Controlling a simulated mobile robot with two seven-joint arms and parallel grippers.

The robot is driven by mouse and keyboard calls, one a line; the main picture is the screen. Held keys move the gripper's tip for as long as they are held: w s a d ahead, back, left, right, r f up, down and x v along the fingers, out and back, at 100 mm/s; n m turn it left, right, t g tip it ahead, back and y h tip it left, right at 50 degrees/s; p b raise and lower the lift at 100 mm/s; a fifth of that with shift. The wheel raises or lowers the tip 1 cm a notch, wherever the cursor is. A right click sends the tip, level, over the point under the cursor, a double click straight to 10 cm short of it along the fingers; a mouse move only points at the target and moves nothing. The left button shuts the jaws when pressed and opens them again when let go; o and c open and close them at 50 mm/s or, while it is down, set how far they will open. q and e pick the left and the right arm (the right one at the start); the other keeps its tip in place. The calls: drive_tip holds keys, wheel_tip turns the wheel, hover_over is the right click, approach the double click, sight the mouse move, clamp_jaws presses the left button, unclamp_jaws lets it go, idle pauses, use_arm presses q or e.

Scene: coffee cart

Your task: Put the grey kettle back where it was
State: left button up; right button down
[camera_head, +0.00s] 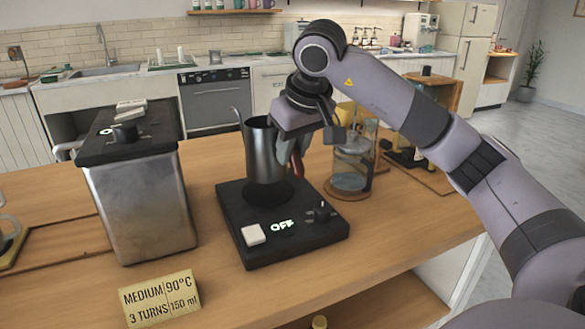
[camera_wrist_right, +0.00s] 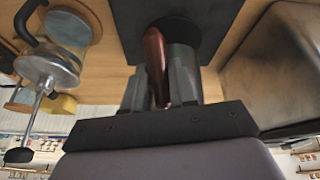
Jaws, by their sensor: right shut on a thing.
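The grey kettle (camera_head: 262,150) is a metal pot with a thin spout on its left and a reddish-brown handle on its right. It is upright over the black hot plate (camera_head: 232,216), at the back of the plate's dark round burner. I cannot tell whether its base touches the plate or hangs just above. My right gripper (camera_head: 291,150) is shut on the kettle's handle. In the right wrist view the handle (camera_wrist_right: 155,60) lies between the fingers (camera_wrist_right: 160,88), with the grey kettle body (camera_wrist_right: 182,62) partly hidden behind. My left gripper is out of view.
A metal box with a black top (camera_head: 145,205) stands left of the plate. A glass vessel (camera_head: 349,170) on a round coaster stands close on the right. A sign (camera_head: 160,300) stands at the front. Bare wooden counter (camera_head: 390,230) lies at right.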

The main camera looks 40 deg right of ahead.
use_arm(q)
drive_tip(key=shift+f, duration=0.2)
use_arm(e)
drive_tip(key=shift+f, duration=1.75)
drive_tip(key=shift+f, duration=0.1)
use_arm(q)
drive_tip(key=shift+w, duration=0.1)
use_arm(e)
drive_tip(key=c, duration=0.9)
unclamp_jaws()
drive_tip(key=shift+f, duration=0.1)
drive_tip(key=shift+r, duration=0.25)
use_arm(q)
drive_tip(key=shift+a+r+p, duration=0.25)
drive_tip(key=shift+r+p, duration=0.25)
drive_tip(key=shift+p, duration=0.25)
use_arm(e)
drive_tip(key=v, duration=1.1)
drive_tip(key=shift+s+r, duration=0.2)
drive_tip(key=shift+r, duration=0.2)
drive_tip(key=shift+a, duration=0.1)
